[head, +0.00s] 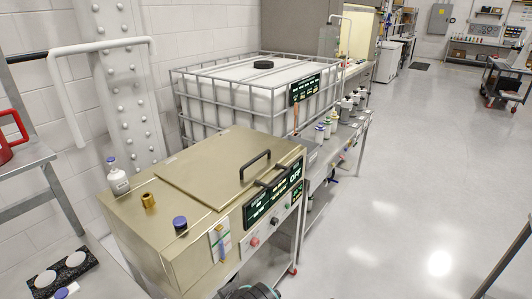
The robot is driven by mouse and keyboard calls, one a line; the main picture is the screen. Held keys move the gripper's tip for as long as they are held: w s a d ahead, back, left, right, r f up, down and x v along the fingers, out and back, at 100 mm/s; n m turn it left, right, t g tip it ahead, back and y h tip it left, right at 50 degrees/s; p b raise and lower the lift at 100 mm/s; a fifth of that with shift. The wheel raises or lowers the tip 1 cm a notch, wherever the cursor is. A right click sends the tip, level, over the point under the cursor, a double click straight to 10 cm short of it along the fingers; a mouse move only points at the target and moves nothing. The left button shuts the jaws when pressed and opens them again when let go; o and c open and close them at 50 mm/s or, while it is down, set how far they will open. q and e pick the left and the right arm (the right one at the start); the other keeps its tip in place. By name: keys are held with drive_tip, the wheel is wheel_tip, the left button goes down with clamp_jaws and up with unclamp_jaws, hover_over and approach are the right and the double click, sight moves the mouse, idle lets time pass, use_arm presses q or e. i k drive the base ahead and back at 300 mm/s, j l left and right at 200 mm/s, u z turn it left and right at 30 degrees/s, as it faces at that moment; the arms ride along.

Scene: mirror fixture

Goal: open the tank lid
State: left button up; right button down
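The tank (160,245) is a brass-coloured metal box in the middle foreground of the head view. Its flat rectangular lid (205,170) lies level on top and looks closed. A black bar handle (256,164) stands up on the lid near its right side. Another black bar (274,191) is at the front edge, by dark display panels, one reading OFF. Neither gripper can be made out. A dark rounded part shows at the bottom edge, too cut off to identify.
A caged white container (255,85) stands close behind. A side bench (350,135) holds several bottles. Open floor (430,180) lies right.

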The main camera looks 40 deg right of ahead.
sight(217, 172)
drive_tip(key=l+z, duration=0.1)
drive_tip(key=z, duration=0.4)
drive_tip(key=l+z, duration=0.1)
drive_tip(key=z, duration=0.4)
